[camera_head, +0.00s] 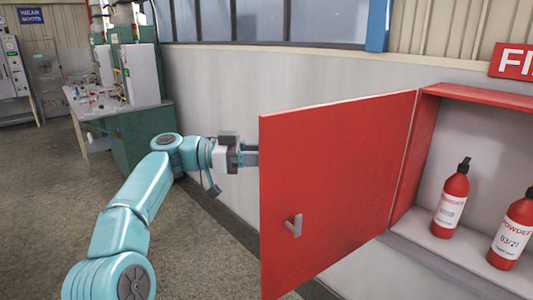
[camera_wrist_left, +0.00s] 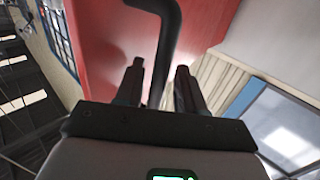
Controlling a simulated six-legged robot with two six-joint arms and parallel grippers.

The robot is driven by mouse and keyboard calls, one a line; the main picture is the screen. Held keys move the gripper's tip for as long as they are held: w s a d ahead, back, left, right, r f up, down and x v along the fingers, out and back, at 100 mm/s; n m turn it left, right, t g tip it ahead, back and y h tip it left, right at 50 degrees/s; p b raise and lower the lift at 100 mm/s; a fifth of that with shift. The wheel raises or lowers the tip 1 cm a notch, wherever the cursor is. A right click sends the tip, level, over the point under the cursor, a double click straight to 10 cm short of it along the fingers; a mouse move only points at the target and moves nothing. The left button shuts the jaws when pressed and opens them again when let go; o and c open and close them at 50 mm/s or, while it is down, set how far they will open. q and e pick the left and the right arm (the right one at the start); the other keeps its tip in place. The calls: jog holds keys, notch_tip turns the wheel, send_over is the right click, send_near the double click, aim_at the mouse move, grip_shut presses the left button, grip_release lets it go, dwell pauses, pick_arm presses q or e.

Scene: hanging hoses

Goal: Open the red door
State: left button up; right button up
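The red door (camera_head: 335,185) stands wide open, swung out to the left from its hinge edge on the red cabinet (camera_head: 411,179). A small grey latch piece (camera_head: 293,225) is on its visible inner face. My left gripper (camera_head: 250,153) is at the door's far left edge, its tips partly hidden behind the door. In the left wrist view, my left gripper (camera_wrist_left: 160,80) has its fingers apart. A dark curved handle (camera_wrist_left: 168,40) passes between them, with gaps showing on both sides, in front of the red door surface (camera_wrist_left: 105,45). My right gripper is not in view.
Two red bottles, one (camera_head: 452,200) farther left and one (camera_head: 513,232) at the right edge, stand inside the cabinet. A pale wall (camera_head: 225,95) runs behind my arm. A green bench (camera_head: 140,140) stands at the back left. The floor at left is clear.

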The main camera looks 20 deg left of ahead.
pick_arm(q)
jog(key=shift+r, duration=0.1)
jog(key=shift+s+a, duration=0.15)
jog(key=shift+a, duration=0.05)
jog(key=p+v, duration=0.5)
jog(key=v, duration=1.1)
